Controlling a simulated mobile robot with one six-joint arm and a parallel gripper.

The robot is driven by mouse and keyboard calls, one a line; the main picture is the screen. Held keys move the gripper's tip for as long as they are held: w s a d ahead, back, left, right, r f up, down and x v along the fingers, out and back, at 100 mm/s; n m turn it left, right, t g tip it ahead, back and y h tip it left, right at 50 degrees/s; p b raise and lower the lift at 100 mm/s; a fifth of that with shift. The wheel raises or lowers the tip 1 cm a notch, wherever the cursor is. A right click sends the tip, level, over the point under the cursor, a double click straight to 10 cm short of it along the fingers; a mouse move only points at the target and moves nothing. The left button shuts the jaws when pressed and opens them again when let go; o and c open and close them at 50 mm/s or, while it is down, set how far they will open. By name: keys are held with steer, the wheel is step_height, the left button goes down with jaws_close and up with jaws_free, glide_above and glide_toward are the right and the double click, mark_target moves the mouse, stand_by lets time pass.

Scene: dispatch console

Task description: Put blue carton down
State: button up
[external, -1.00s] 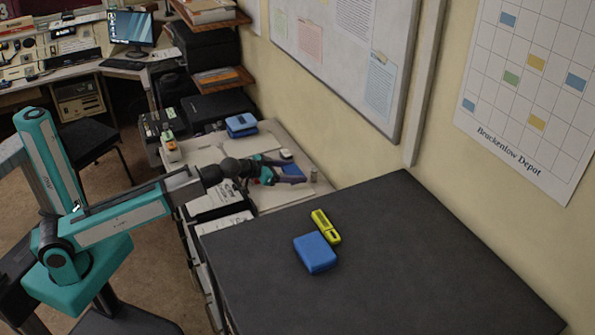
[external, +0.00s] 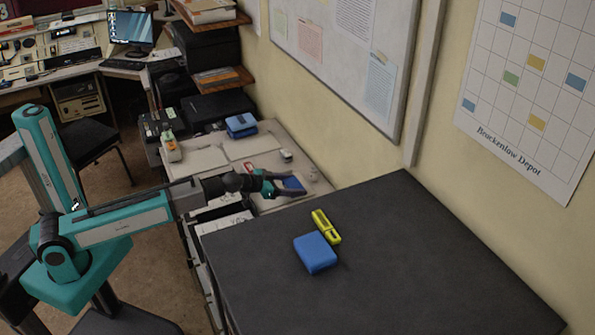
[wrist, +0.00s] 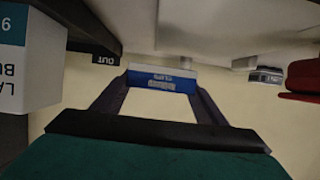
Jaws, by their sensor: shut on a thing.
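My gripper (external: 292,185) is shut on a small blue carton (external: 291,182). It is over the light counter (external: 322,186), close to the edge of the dark tabletop. In the wrist view the carton (wrist: 162,84) sits between the two fingertips, with a pale band along one edge and a pale printed patch on its blue face. I cannot tell whether the carton touches the counter. The fingers hide part of it in the external view.
The dark tabletop (external: 400,270) in front holds a blue case (external: 315,252) and a yellow object (external: 326,227). Another blue box (external: 241,125) stands at the counter's back. A small white item (external: 286,156) lies beyond my gripper. The wall is to the right.

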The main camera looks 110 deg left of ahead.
stand_by(0.3)
steer(key=shift+f+p, duration=0.3)
steer(key=shift+f, duration=1.6)
steer(key=shift+f, duration=0.15)
steer(key=o, duration=1.1)
steer(key=shift+r, duration=0.2)
steer(key=shift+b+v, duration=0.3)
steer(key=shift+v, duration=0.95)
steer(key=shift+b+v, duration=0.5)
steer(key=shift+v, duration=2)
